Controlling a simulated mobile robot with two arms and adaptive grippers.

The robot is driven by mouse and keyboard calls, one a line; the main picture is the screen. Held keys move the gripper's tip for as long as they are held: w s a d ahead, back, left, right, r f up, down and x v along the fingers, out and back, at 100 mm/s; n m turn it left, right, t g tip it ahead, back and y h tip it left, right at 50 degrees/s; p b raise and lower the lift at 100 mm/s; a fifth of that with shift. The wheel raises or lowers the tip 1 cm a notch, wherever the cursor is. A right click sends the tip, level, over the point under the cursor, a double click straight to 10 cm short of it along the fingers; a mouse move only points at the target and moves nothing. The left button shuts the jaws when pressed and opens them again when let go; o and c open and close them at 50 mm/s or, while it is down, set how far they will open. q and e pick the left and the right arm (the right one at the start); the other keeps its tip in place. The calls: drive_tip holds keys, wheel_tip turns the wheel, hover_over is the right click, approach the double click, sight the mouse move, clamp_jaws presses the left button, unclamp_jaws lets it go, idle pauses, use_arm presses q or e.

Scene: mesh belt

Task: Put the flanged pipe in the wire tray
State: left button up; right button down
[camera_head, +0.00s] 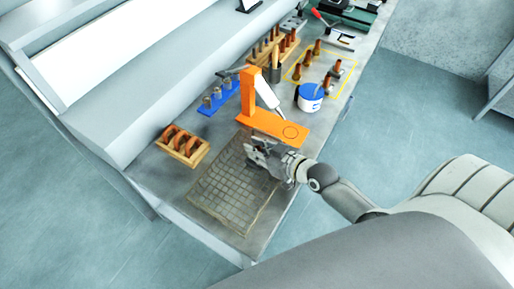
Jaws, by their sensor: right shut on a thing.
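The wire tray (222,194) is a flat, dark mesh rectangle with a thin rim, lying at the near end of the grey bench. My right gripper (257,153) is over the tray's upper right part, just in front of the orange stand. It is shut on a small grey piece, which I take to be the flanged pipe. The gripper blends with the piece, so its shape and any gap above the mesh cannot be told. The visible mesh to the lower left is bare. My left gripper is not in view.
An orange stand (281,127) rises close behind the right gripper. A wooden rack (183,146) with brown rings sits left of the tray. A blue rack (219,97), a white-and-blue tub (310,98) and several brown pegs stand farther back. The bench's right edge is near my right arm.

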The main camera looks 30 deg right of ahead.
drive_tip(key=c, duration=1.4)
unclamp_jaws()
drive_tip(key=shift+o, duration=0.3)
drive_tip(key=b+v, duration=0.1)
drive_tip(key=v, duration=0.9)
drive_tip(key=shift+b, duration=0.35)
drive_tip(key=shift+v, duration=1.05)
drive_tip(key=shift+w, duration=0.1)
